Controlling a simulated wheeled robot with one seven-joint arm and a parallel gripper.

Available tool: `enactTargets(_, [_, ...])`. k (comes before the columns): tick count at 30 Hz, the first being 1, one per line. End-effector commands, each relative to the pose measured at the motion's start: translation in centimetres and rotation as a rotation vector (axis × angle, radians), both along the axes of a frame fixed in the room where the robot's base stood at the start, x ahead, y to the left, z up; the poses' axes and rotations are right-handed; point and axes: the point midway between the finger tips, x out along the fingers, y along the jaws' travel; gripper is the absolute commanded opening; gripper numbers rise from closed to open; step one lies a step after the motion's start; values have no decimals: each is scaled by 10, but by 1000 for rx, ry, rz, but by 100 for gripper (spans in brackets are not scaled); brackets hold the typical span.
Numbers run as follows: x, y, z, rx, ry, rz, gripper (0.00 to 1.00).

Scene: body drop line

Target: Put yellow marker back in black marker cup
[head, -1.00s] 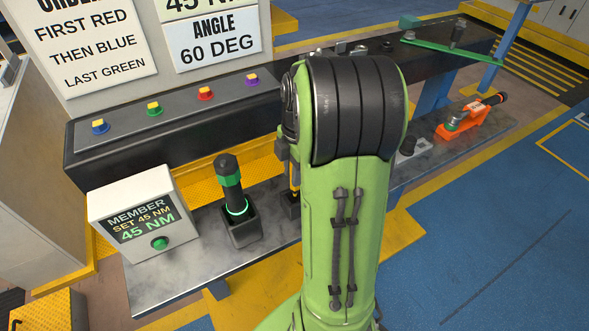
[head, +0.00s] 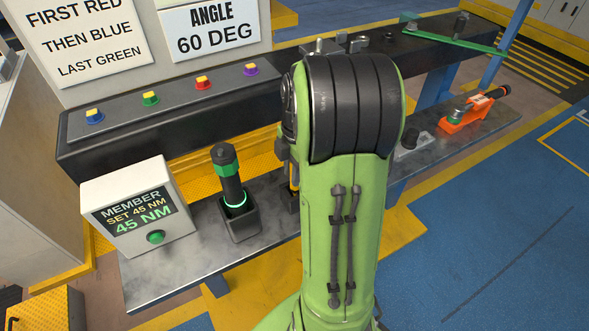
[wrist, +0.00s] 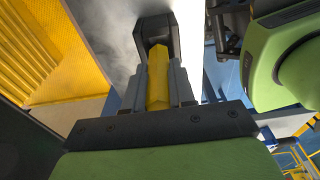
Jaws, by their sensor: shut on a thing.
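The yellow marker (wrist: 158,80) is between the two grey fingers of my gripper (wrist: 160,85) in the wrist view, and they are shut on it. The far end of the marker is at the black marker cup (wrist: 153,27); how deep it sits in the cup cannot be told. In the head view a sliver of the marker (head: 295,174) and of the cup (head: 289,201) shows at the left edge of my arm, on the grey shelf (head: 193,262).
A black and green tool stands in a dark holder (head: 240,225) left of the cup. A white display box (head: 175,180) is farther left. An orange tool stand (head: 462,122) is at the shelf's right. Behind runs a dark rail with several coloured knobs (head: 150,99).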

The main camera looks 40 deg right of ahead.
Motion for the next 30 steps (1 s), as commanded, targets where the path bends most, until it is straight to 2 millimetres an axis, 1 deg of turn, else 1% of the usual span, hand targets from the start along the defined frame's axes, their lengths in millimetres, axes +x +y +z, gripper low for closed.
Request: enactTargets(30, [0,0,-19,0,0,0,0])
